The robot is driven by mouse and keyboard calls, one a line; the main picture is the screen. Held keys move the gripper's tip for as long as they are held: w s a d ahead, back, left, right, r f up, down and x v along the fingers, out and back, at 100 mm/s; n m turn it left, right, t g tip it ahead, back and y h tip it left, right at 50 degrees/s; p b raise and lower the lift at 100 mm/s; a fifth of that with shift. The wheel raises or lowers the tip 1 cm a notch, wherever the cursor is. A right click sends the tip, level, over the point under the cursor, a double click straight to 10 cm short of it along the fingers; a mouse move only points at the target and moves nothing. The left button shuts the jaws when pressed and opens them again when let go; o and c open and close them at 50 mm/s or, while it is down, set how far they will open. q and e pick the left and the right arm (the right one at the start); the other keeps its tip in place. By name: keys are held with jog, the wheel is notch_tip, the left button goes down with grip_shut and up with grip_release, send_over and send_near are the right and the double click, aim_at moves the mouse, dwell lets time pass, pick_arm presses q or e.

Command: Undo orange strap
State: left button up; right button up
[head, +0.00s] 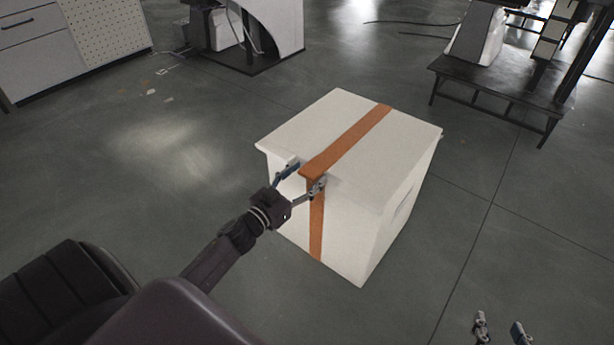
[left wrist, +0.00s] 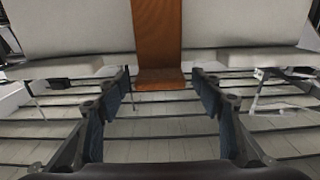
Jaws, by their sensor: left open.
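A white box (head: 290,208) stands on the floor in the head view. An orange strap (head: 349,140) runs across its lid and down its near face. My left gripper (head: 304,179) is open at the near lid edge, with one finger on each side of the strap. In the left wrist view, the strap (left wrist: 158,35) lies between and beyond the open fingers (left wrist: 164,97). Its folded part at the lid edge shows there; I cannot tell whether the fingers touch it. My right gripper (head: 500,330) shows only its fingertips at the bottom right, apart and empty, away from the box.
A dark low platform (head: 500,92) stands at the back right. A white cabinet (head: 40,48) stands at the back left, and a machine on a dark base (head: 262,60) at the back. Thin cables lie on the far floor. The floor around the box is clear.

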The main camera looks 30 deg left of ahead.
pick_arm(q)
jog(key=shift+w, duration=0.25)
grip_shut()
dwell(0.4)
